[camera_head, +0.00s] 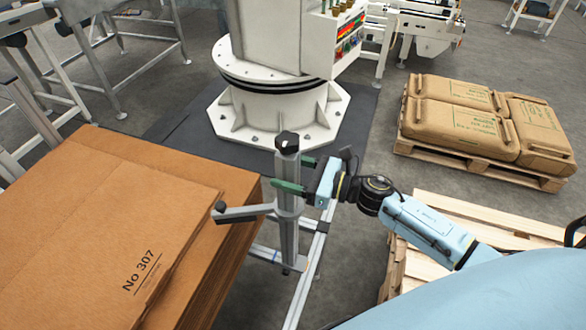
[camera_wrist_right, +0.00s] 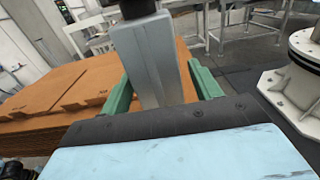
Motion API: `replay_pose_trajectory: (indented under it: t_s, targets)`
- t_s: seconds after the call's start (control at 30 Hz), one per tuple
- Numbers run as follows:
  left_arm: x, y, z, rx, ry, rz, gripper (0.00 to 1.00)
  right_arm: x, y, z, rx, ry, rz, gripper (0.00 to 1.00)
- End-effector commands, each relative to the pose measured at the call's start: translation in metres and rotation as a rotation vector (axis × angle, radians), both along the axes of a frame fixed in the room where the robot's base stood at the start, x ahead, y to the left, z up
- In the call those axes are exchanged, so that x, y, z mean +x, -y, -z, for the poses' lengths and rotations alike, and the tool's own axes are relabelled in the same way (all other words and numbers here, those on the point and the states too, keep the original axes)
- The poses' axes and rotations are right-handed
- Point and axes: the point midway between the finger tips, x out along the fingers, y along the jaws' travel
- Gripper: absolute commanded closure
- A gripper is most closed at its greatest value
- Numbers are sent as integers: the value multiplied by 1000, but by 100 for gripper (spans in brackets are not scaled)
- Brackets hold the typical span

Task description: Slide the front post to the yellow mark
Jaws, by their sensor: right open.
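The front post (camera_head: 288,215) is a grey metal upright with a black knob (camera_head: 287,142) on top. It stands on a low metal rail frame (camera_head: 305,285) beside the cardboard stack, with a side arm (camera_head: 245,212) reaching left over the stack's edge. My right gripper (camera_head: 298,174) is at the upper part of the post, its green fingers on either side of it. In the right wrist view the post (camera_wrist_right: 150,60) stands between the open fingers (camera_wrist_right: 162,88); I cannot tell whether either touches it. My left gripper is not in view.
A stack of brown cardboard sheets (camera_head: 95,225) fills the left. A white round machine base (camera_head: 275,110) stands behind the post. Brown sacks (camera_head: 465,130) lie on a pallet at the right, and a bare wooden pallet (camera_head: 465,215) is nearer, below my right arm.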

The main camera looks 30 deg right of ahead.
Motion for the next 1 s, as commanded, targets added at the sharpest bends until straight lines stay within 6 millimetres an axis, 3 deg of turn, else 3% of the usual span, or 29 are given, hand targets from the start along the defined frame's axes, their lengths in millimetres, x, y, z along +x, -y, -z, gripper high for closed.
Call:
replay_pose_trajectory:
  t_s: [0.17,0.7,1.0]
  targets:
    - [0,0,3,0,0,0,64,-8,8,2,0,-1,1,37]
    - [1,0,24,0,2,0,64,-82,80,2,-1,-3,1,37]
    - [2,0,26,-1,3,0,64,-96,94,0,0,0,0,37]
